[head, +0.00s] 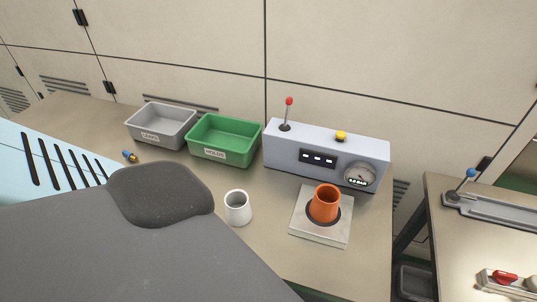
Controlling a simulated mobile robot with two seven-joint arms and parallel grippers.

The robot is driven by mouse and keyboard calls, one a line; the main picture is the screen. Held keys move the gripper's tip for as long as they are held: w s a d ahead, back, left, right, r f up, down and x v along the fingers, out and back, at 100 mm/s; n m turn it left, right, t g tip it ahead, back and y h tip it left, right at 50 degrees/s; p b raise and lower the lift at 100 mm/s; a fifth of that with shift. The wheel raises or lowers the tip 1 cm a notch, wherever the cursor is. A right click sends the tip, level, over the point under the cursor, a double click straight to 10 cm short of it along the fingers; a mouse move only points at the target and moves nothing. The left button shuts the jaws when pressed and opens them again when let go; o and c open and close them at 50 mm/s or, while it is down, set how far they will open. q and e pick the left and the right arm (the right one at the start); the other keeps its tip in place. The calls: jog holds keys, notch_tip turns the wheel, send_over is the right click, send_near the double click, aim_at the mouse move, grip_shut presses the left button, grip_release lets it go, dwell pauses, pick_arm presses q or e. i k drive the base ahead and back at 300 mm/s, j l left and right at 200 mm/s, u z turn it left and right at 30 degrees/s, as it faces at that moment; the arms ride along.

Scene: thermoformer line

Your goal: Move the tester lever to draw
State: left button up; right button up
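The tester (280,145) is a pale grey-blue box at the back of the bench. Its lever (288,112) stands on the left of the top, with a red knob, close to upright and tilted slightly right. I cannot read any lever position labels. A yellow button (341,135) is on top, and a round gauge (360,174) and a dark display (318,159) are on the front. An orange cup (324,203) stands on the square pad (318,238) in front of the tester. Neither gripper is in view.
A grey bin (162,124) and a green bin (224,138) stand left of the tester. A white cup (238,207) stands in front of them. A small blue-and-yellow item (130,156) lies farther left. A second bench (470,235) at right carries a blue-knobbed lever (465,180).

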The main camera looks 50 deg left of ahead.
aim_at(290, 101)
jog(key=i+j+u, duration=0.1)
jog(key=j+u, duration=0.35)
jog(key=i+j+u, duration=0.15)
jog(key=j+u, duration=0.15)
jog(key=u, duration=0.15)
jog(key=k+u, duration=0.1)
jog(key=u, duration=0.3)
jog(key=k+l+u, duration=0.1)
jog(key=u, duration=0.35)
jog(key=k+u, duration=0.1)
jog(key=u, duration=0.3)
jog(key=k+j+u, duration=0.2)
jog(key=k, duration=0.2)
jog(key=k+j+u, duration=0.25)
jog(key=k+j, duration=0.35)
jog(key=k, duration=0.1)
